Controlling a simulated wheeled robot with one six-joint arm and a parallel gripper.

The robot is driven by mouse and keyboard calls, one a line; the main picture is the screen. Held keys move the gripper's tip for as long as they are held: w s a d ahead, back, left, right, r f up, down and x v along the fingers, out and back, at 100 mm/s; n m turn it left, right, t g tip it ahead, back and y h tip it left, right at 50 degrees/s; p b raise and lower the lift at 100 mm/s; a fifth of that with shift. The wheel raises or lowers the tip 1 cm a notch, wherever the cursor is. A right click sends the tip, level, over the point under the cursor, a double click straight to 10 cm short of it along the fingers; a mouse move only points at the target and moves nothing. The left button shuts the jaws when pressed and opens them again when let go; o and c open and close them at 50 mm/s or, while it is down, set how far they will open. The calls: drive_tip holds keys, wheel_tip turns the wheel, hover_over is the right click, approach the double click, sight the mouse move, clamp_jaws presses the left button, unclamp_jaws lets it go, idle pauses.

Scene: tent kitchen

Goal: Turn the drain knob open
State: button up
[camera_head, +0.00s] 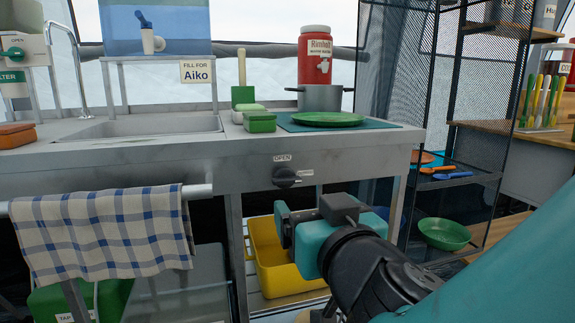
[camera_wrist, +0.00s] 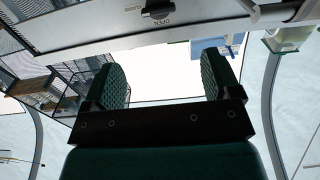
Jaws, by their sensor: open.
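The black drain knob (camera_head: 286,177) sits on the grey front panel under the sink counter. A white OPEN label (camera_head: 282,158) is above it, and a second small label (camera_head: 306,173) is at its right. The knob's grip bar looks roughly sideways, toward the second label. My gripper (camera_head: 287,226) is below the knob and nearer to me, apart from it. In the wrist view, which is upside down, the knob (camera_wrist: 158,10) is at the top edge, beyond the two green finger pads. My gripper (camera_wrist: 166,78) is open with nothing between the pads.
A checked towel (camera_head: 100,235) hangs on a rail at the left of the knob. A yellow bin (camera_head: 272,262) stands on the shelf below. The sink (camera_head: 150,127) is above left, and a green plate (camera_head: 327,119) lies on the counter. A black mesh rack is at the right.

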sight(288, 180)
drive_tip(key=p+x, duration=0.2)
drive_tip(key=x, duration=1.1)
drive_tip(key=shift+d+f, duration=0.1)
drive_tip(key=shift+f, duration=0.05)
drive_tip(key=c, duration=0.9)
